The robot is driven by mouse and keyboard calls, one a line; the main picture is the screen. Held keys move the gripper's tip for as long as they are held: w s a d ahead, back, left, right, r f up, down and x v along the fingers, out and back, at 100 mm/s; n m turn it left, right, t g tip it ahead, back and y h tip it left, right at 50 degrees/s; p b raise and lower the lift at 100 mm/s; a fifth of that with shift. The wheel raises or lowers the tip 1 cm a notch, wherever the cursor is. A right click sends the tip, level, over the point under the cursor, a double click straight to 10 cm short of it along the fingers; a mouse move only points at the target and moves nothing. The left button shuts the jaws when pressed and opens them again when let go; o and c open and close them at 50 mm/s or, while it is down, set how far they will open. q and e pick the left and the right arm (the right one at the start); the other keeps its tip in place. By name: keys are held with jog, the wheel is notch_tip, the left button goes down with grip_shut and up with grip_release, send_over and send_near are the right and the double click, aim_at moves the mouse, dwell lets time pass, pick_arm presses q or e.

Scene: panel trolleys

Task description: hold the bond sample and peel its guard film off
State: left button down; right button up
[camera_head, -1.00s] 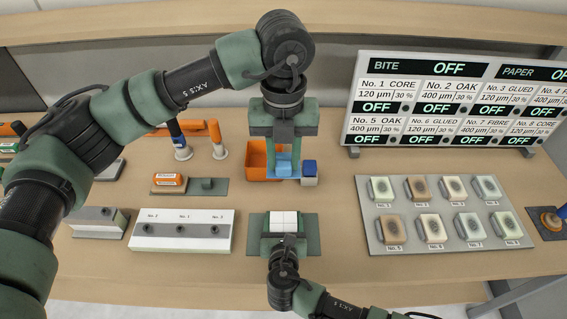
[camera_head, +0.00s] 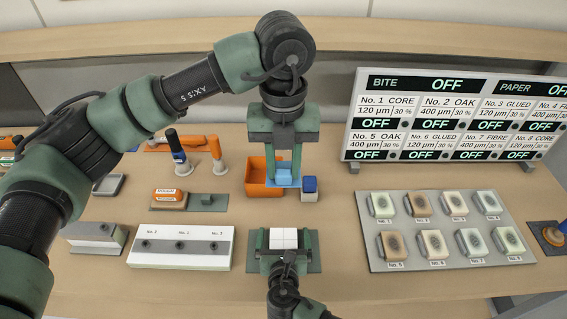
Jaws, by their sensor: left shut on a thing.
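My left gripper (camera_head: 284,170) points down at mid-picture, shut on a light blue piece (camera_head: 284,177) that looks like the guard film. The piece shows in front of an orange bin. A white block (camera_head: 284,238), which looks like the bond sample, sits on a dark green plate (camera_head: 312,262) below it in the picture, between green-grey side pieces. The block and the blue piece show apart. My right gripper (camera_head: 285,258) comes from the bottom edge to the near side of the block.
The orange bin (camera_head: 256,178) and a small blue-and-white block (camera_head: 309,188) stand behind. A long white block (camera_head: 180,255) lies left, a tray of several sample pads (camera_head: 402,250) right. A display board (camera_head: 450,120) reads OFF. Bare table lies between plate and tray.

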jog(key=shift+s, duration=0.1)
jog(key=v, duration=1.1)
jog(key=shift+s+r, duration=0.25)
jog(key=shift+s, duration=0.1)
